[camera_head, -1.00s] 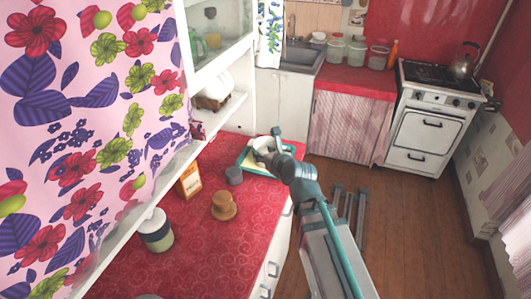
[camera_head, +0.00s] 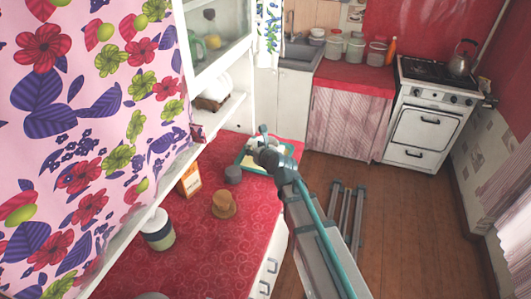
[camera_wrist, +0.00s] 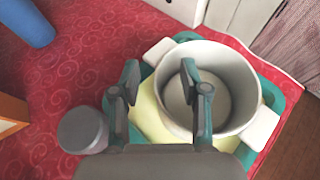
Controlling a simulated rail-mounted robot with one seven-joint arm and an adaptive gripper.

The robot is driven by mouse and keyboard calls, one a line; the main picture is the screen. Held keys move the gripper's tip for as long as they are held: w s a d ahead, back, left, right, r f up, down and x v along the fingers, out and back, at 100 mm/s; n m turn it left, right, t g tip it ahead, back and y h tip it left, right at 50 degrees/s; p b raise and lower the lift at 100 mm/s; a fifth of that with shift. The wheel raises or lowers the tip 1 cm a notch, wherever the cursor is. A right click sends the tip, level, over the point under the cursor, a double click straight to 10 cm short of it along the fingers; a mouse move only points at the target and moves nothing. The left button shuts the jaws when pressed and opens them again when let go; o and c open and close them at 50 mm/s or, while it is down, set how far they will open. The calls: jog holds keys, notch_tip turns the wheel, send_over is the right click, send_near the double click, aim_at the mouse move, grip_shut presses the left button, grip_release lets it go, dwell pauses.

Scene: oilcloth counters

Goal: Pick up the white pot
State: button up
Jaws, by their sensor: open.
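The white pot (camera_wrist: 237,75) stands upright in the wrist view, with a light handle on its upper left and another on its lower right. It sits on a teal-rimmed tray (camera_wrist: 271,92) with a pale yellow surface. I cannot tell whether either finger touches the pot. In the head view, my gripper (camera_head: 262,135) is above the tray (camera_head: 243,167) and my arm mostly hides the pot.
A grey cylindrical container (camera_wrist: 83,130) stands left of the tray.

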grip_shut()
jog(key=shift+r, duration=0.1)
dwell(0.5)
